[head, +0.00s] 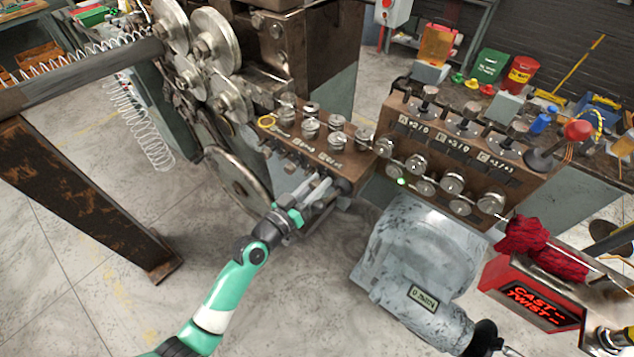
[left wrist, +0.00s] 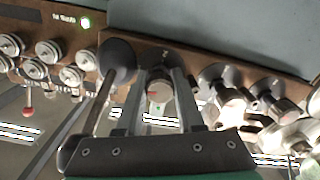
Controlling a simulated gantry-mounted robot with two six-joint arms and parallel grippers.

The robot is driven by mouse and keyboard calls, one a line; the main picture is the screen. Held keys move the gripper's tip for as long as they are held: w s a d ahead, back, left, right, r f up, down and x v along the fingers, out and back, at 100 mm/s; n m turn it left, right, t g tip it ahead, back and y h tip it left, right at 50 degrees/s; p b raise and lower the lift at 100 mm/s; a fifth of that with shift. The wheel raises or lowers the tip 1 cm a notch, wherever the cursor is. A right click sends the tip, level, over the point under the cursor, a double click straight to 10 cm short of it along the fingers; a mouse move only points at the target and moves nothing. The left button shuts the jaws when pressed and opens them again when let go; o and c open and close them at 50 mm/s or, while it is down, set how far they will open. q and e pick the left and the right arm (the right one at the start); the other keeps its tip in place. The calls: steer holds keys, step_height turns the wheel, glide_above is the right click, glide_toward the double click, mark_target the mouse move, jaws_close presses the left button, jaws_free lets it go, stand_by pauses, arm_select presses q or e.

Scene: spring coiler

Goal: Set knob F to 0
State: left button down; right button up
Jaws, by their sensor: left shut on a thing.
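My left gripper (head: 331,189) reaches up to the lower front of the brown control box (head: 350,163) at the machine. In the left wrist view its two fingers stand on either side of a round silver knob (left wrist: 159,91) with a small red mark, and they are shut on it. In the head view the fingers largely hide this knob. I cannot read its letter or its setting. My right gripper is not in view.
A black lever (left wrist: 107,80) stands close beside the fingers, with more knobs (left wrist: 226,95) on the other side. A second box (head: 470,160) carries labelled dials and rollers. A grey motor housing (head: 408,250) stands right of my arm; open floor lies left.

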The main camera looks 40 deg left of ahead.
arm_select(q)
steer(key=n, duration=0.4)
steer(key=shift+p, duration=0.4)
steer(key=n+p, duration=0.1)
steer(key=n, duration=0.3)
steer(key=shift+n, duration=0.4)
steer(key=n, duration=0.3)
steer(key=shift+n+p, duration=0.3)
steer(key=shift+p, duration=0.05)
steer(key=shift+n+p, duration=0.35)
steer(key=shift+n, duration=1.65)
steer(key=c, duration=0.8)
jaws_free()
